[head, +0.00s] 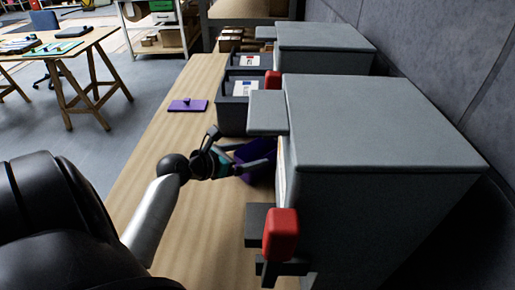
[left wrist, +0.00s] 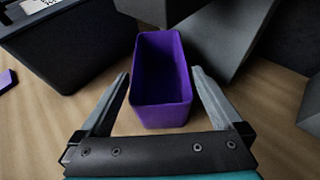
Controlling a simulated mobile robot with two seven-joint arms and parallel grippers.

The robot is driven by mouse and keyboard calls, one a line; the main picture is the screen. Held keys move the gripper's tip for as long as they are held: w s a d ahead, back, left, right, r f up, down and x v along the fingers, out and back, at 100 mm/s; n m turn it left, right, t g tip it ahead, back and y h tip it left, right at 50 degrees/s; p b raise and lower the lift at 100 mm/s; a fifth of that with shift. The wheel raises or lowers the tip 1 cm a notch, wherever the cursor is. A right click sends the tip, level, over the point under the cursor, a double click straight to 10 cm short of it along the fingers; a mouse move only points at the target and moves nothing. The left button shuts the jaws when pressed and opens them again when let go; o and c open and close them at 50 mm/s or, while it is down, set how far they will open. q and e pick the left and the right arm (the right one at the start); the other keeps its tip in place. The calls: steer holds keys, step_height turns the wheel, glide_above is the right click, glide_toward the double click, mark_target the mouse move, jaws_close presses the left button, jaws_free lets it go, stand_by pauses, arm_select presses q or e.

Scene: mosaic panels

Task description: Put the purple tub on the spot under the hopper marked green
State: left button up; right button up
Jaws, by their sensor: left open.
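The purple tub (head: 256,152) stands on the wooden bench by the near grey hopper (head: 375,125), partly hidden by my gripper and the hopper. In the left wrist view the tub (left wrist: 161,115) is upright, open-topped and looks empty. My left gripper (head: 257,157) is open, with one finger on each side of the tub and a gap visible at its near end. It also shows in the left wrist view (left wrist: 159,72). A second grey hopper (head: 325,45) stands farther back. I see no green mark on either one. My right gripper is out of view.
A flat purple lid (head: 188,105) lies on the bench (head: 152,150). Two dark labelled bins, one near (head: 232,118) and one farther (head: 232,73), stand behind the tub. A red knob (head: 281,235) sticks out from the near hopper. The bench's left side is mostly clear.

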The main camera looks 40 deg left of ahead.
arm_select(q)
steer(key=p+v, duration=0.1)
steer(key=v, duration=0.6)
steer(key=shift+s, duration=0.15)
